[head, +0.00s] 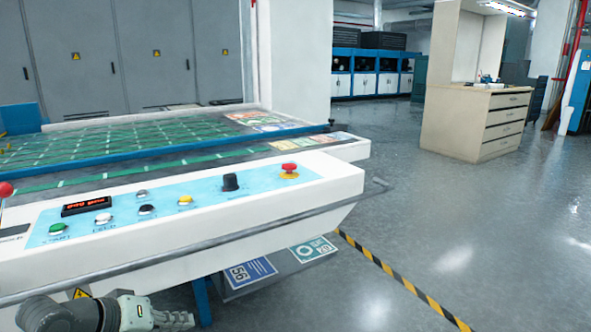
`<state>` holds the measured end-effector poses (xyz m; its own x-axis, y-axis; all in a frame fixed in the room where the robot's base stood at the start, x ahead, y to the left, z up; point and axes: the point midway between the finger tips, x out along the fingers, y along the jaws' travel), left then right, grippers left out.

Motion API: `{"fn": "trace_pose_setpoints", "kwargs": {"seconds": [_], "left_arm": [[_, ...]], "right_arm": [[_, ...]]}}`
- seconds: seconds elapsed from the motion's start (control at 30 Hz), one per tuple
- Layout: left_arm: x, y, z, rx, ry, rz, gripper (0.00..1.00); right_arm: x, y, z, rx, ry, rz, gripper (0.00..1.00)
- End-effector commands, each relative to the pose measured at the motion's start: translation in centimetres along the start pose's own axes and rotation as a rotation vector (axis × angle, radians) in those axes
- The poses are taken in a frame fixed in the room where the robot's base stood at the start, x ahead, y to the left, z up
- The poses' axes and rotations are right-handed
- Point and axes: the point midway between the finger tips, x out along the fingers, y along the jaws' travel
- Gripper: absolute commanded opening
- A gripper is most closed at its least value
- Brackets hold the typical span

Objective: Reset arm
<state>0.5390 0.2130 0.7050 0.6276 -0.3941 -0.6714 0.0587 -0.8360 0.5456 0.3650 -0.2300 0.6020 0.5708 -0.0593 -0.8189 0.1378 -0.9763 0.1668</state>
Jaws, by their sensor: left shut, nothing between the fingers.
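My left gripper (178,320) shows at the bottom left of the head view. It is shut and empty, below the front edge of the machine's control panel (190,203) and apart from it. My left arm comes in from the lower left corner. My right gripper does not show. The panel has a red display, a green button (57,228), several other buttons, a black knob (230,182) and a red emergency stop button (289,169).
A metal rail (190,247) runs along the panel's front. Behind the panel is a machine bed with green bands (130,145). Grey cabinets (150,60) stand behind. Open floor (480,220) with a yellow and black stripe (400,278) lies right. A drawer cabinet (460,125) stands beyond.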

Motion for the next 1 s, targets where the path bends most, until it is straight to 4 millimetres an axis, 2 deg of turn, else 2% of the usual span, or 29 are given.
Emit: {"fn": "trace_pose_setpoints", "kwargs": {"seconds": [0.03,0.1,0.2,0.3,0.4,0.6,0.7,1.0], "left_arm": [[0.8,-3.7,2.2,0.064,-0.02,-0.098,0.0],[1.2,-8.4,4.6,0.173,-0.046,-0.229,0.0],[0.9,-14.1,7.7,0.321,-0.102,-0.39,0.0],[-0.1,-18.3,10.2,0.448,-0.161,-0.511,0.0],[-1.2,-21.7,12.3,0.557,-0.225,-0.608,0.0],[-4.1,-27.0,16.0,0.758,-0.362,-0.764,0.0],[-5.8,-29.2,17.6,0.857,-0.438,-0.832,0.0],[-1.3,-24.1,23.4,0.64,-0.41,-0.69,0.0]], "right_arm": [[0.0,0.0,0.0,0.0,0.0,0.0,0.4],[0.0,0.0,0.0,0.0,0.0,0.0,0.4],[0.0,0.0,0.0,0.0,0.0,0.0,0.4],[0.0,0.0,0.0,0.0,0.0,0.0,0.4],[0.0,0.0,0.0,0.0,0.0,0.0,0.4],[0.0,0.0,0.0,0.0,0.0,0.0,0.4],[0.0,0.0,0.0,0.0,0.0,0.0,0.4],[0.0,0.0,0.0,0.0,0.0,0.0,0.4]]}}
